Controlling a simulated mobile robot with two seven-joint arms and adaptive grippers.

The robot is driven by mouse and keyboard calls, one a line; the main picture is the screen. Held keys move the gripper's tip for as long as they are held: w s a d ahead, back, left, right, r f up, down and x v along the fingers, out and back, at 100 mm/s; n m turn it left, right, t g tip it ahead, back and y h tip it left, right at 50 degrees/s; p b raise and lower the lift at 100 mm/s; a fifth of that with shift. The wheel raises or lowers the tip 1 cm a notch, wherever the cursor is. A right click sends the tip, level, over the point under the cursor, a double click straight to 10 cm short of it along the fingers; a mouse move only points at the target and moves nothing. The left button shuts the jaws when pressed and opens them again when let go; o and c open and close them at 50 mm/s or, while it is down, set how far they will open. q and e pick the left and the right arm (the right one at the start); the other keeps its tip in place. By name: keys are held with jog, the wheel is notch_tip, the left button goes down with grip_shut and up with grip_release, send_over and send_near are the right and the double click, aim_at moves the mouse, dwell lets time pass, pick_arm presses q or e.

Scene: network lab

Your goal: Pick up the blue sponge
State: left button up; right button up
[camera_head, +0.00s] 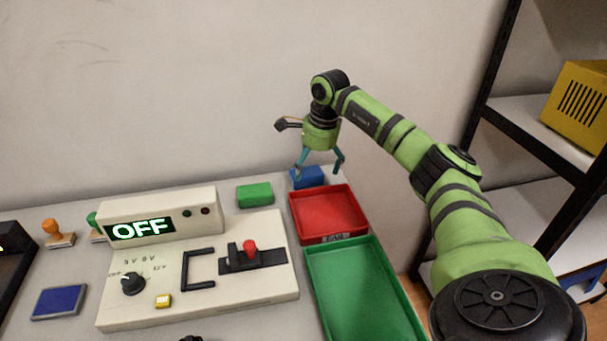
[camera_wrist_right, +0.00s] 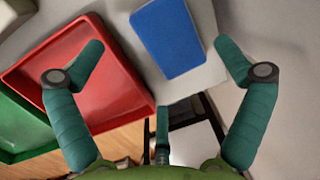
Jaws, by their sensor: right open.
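The blue sponge (camera_head: 307,178) lies flat on the table at the back, behind the red tray. In the right wrist view it is a blue block (camera_wrist_right: 168,37) at the top middle, between my fingers in the picture. My right gripper (camera_head: 319,171) is open and empty, its fingers pointing down around the sponge's area. In the wrist view the right gripper (camera_wrist_right: 158,45) has its fingers spread wide; I cannot tell whether either touches the sponge. My left gripper is not in view.
A red tray (camera_head: 329,236) and a green tray (camera_head: 312,262) stand in front of the sponge. A green block (camera_head: 254,195) lies to its left. A control panel (camera_head: 205,311) showing OFF fills the table's middle. A black-framed shelf (camera_head: 497,118) stands at right.

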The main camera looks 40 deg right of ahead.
aim_at(309, 175)
jog(key=f, duration=0.2)
jog(key=w+f, duration=0.1)
jog(key=shift+a+f, duration=0.2)
jog(key=shift+f, duration=0.4)
jog(key=c, duration=0.9)
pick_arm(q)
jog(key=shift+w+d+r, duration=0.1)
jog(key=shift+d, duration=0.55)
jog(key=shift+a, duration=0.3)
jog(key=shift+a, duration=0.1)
pick_arm(e)
jog(key=shift+r, duration=0.15)
